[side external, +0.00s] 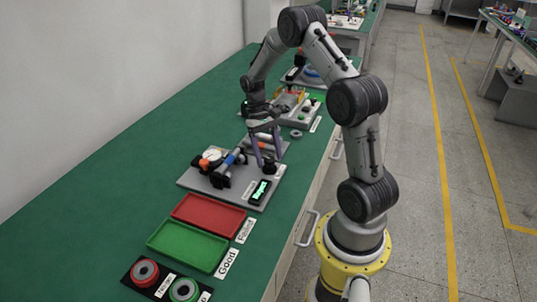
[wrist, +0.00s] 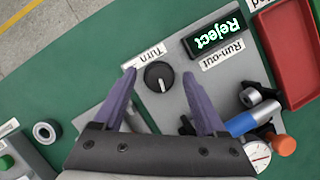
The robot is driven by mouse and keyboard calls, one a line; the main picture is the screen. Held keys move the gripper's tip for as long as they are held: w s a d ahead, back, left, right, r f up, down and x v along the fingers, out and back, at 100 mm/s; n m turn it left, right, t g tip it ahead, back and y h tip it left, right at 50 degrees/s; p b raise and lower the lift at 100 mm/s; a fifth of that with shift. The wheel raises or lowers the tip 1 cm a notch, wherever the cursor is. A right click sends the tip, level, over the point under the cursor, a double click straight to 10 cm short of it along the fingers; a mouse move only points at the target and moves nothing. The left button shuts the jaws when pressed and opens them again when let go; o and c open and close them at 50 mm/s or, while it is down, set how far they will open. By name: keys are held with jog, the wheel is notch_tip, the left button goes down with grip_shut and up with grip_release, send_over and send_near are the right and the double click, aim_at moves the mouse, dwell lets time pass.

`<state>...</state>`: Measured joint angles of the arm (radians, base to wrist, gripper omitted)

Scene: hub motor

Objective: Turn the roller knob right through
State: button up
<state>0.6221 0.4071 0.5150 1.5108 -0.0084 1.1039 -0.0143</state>
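The black round knob (wrist: 159,76) has a white pointer line and sits on the grey fixture plate (wrist: 215,91) by a label reading "Turn". In the side view the knob (side external: 270,168) is at the plate's right part, partly hidden by a finger. My gripper (wrist: 160,74) is open and empty, with its two purple fingers to either side of the knob in the wrist view and gaps showing. In the side view my gripper (side external: 267,162) points down at the knob; its exact height is unclear. A blue roller (wrist: 240,123) lies on black supports on the plate.
A display (wrist: 214,35) reads "Reject" in green, beside a "Run-out" label. A dial gauge (wrist: 257,152) and an orange part (wrist: 284,146) are by the roller. Red (side external: 208,215) and green (side external: 187,246) trays lie in front, with ring parts (side external: 145,271) beyond.

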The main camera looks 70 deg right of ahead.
jog(key=v, duration=1.4)
